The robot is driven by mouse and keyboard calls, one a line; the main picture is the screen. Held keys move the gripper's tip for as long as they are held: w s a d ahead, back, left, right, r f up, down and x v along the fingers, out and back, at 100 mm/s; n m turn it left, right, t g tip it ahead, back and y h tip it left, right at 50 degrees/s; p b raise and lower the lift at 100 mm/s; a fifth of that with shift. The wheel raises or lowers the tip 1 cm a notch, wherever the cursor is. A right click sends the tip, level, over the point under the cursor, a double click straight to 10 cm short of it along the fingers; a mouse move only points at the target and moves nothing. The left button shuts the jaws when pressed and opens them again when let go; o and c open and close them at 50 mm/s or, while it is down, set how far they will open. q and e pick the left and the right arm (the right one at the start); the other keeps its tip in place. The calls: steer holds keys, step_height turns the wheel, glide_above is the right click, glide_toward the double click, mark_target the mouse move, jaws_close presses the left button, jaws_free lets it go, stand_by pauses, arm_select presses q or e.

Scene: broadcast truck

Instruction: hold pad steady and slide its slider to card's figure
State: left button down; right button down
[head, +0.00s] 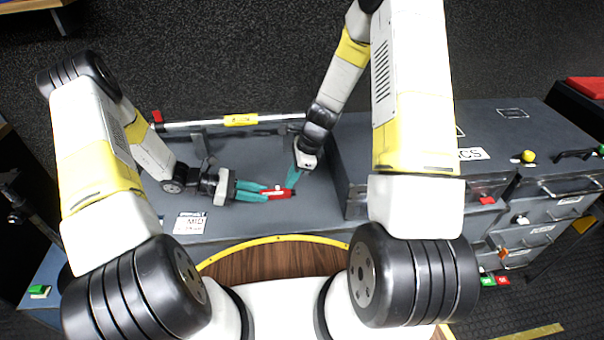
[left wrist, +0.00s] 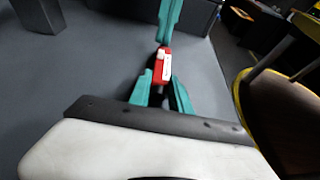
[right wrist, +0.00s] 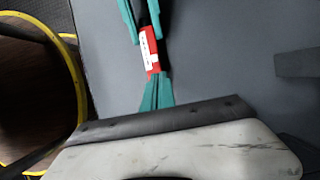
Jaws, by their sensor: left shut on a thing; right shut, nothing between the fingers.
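The pad also shows in the left wrist view (left wrist: 162,66) and in the right wrist view (right wrist: 150,52), between both sets of fingers. The white card (head: 190,223) lies left of the pad and seems to read "MID"; its smaller print is unclear.
A grey raised cabinet (head: 352,170) stands right of the pad. A rail with a yellow middle (head: 240,120) runs along the back. A yellow-rimmed round edge (head: 270,239) borders the desk's front. The desk around the pad is clear.

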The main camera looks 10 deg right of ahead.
steer(key=shift+a, duration=0.6)
steer(key=shift+a, duration=0.85)
steer(key=shift+d, duration=0.55)
steer(key=d, duration=0.3)
steer(key=shift+d, duration=0.2)
steer(key=v, duration=0.9)
steer(key=shift+r, duration=0.45)
